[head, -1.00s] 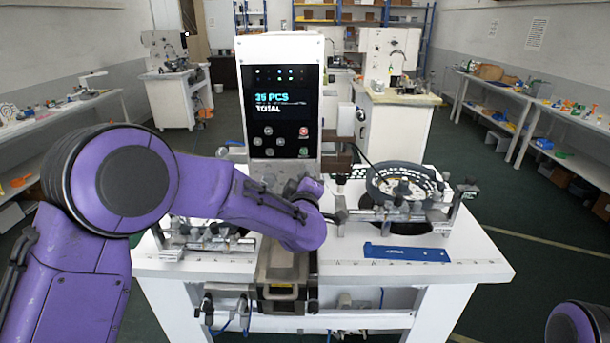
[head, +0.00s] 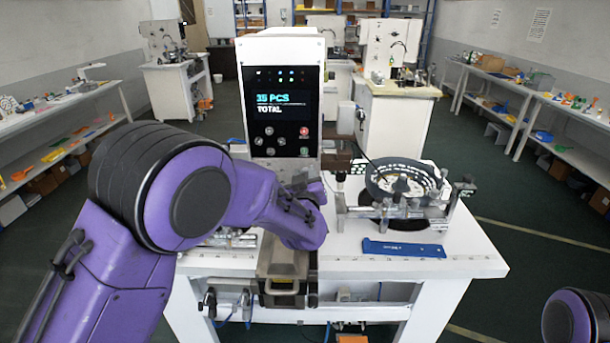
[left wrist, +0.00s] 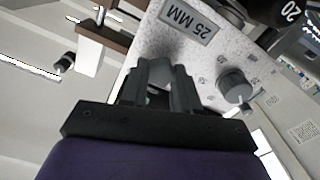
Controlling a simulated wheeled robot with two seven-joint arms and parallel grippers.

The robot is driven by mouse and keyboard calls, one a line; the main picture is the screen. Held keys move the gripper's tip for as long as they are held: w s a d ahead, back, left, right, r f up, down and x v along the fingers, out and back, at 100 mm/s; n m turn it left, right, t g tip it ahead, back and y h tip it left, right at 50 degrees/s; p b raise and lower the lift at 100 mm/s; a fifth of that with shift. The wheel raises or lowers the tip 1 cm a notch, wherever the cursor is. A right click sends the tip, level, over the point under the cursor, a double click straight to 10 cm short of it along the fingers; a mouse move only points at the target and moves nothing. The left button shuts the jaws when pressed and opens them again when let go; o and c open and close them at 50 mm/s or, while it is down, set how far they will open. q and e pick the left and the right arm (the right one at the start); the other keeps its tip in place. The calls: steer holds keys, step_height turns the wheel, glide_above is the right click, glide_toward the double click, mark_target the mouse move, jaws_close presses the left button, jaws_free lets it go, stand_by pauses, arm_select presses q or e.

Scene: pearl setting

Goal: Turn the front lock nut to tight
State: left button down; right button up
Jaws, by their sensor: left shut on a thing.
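In the left wrist view my left gripper (left wrist: 166,92) is shut on a small grey piece at a speckled pale panel. This looks like the front lock nut, but the fingers hide most of it, and its turn position cannot be told. A second dark grey round knob (left wrist: 235,84) with a small pin stands free to the right of the fingers. A "25 MM" plate (left wrist: 190,27) is above them. In the head view my left wrist is in front of the white machine (head: 281,110), and the fingertips are hidden. My right gripper is out of view.
A dark ring (head: 402,180) on a metal fixture stands on the white table (head: 470,258), right of the machine. A blue strip (head: 403,249) lies in front of it. The table's front right part is otherwise clear. A ruler edge runs along the front.

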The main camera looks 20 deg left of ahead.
arm_select(q)
steer(key=shift+w+r, duration=0.1)
steer(key=shift+r, duration=0.3)
steer(key=c, duration=1)
jaws_free()
steer(key=shift+o, duration=0.9)
steer(key=shift+f, duration=0.25)
steer(key=b+v, duration=0.3)
steer(key=v, duration=0.7)
steer(key=shift+s, duration=0.25)
